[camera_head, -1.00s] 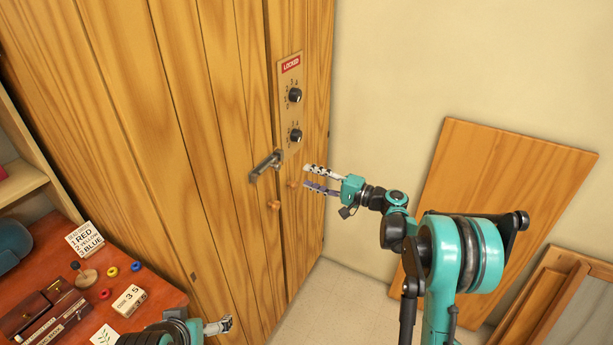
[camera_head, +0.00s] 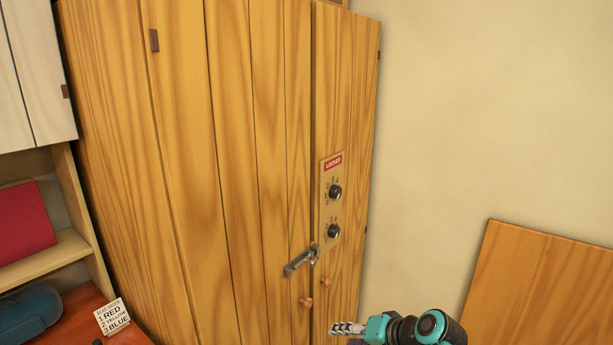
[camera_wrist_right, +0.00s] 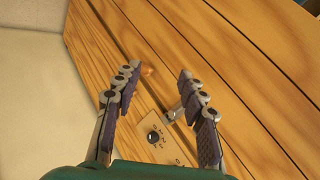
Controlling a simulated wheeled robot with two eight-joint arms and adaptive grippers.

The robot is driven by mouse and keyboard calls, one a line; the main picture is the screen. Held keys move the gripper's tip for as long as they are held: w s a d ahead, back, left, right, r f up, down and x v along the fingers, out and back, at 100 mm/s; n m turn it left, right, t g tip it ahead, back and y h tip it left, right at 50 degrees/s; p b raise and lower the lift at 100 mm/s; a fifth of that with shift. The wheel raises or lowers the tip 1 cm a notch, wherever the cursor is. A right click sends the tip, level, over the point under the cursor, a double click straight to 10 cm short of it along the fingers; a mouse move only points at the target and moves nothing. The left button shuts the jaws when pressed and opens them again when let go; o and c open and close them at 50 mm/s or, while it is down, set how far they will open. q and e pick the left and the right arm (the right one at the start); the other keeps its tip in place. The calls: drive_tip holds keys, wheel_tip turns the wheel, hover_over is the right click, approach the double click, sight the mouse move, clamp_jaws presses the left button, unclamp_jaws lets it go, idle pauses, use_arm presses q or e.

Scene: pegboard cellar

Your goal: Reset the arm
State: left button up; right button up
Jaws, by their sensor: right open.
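My right gripper (camera_head: 348,328) is at the bottom of the head view, in front of the cabinet's lower right part. In the right wrist view its two fingers (camera_wrist_right: 160,95) are spread apart with nothing between them. Past the fingers I see the wooden cabinet (camera_head: 230,150), a black dial (camera_wrist_right: 153,137) on its panel, and the metal latch handle (camera_wrist_right: 177,110). My left gripper is outside both current views.
The cabinet's panel (camera_head: 326,212) carries a red LOCKED label (camera_head: 333,163) and two dials. The latch handle (camera_head: 300,262) sticks out above small wooden knobs. A card (camera_head: 113,316) stands on the desk at lower left. A wooden board (camera_head: 550,285) leans at the right wall.

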drive_tip(key=s+d+f+n+h, duration=0.1)
drive_tip(key=s+d+f+h, duration=0.2)
drive_tip(key=s, duration=0.5)
drive_tip(key=s+d+f+n+h, duration=0.2)
drive_tip(key=s+d, duration=0.3)
drive_tip(key=s, duration=0.4)
drive_tip(key=shift+s+d+f+n+h, duration=0.2)
drive_tip(key=shift+d+f+n+h, duration=0.15)
drive_tip(key=shift+h, duration=0.45)
drive_tip(key=shift+a, duration=0.15)
